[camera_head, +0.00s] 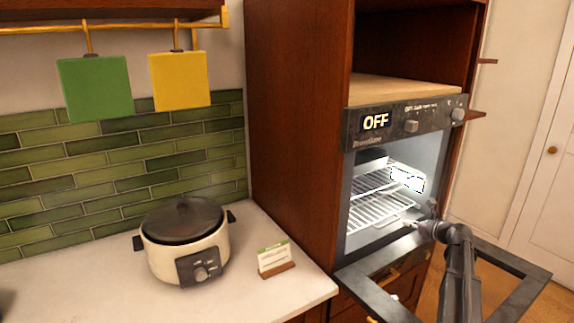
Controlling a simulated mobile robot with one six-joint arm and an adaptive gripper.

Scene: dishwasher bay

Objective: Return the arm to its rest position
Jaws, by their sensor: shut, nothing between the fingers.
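My arm (459,272) rises at the lower right over the open oven door (375,297). My gripper (412,223) is at the end of it, pointing left at the oven's open front, near the lower rack. It is small and dark in this view; it is shut and holds nothing. I cannot tell whether it is just inside the oven or in front of it. The oven (348,205) is lit inside, and its display (375,121) reads OFF.
Wire racks (378,208) sit inside the oven, with a dark item (371,156) on the upper one. The lowered door surrounds the space under my arm. A cooker (186,250) and a small card stand (276,261) are on the left counter (90,285). Floor shows at the right.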

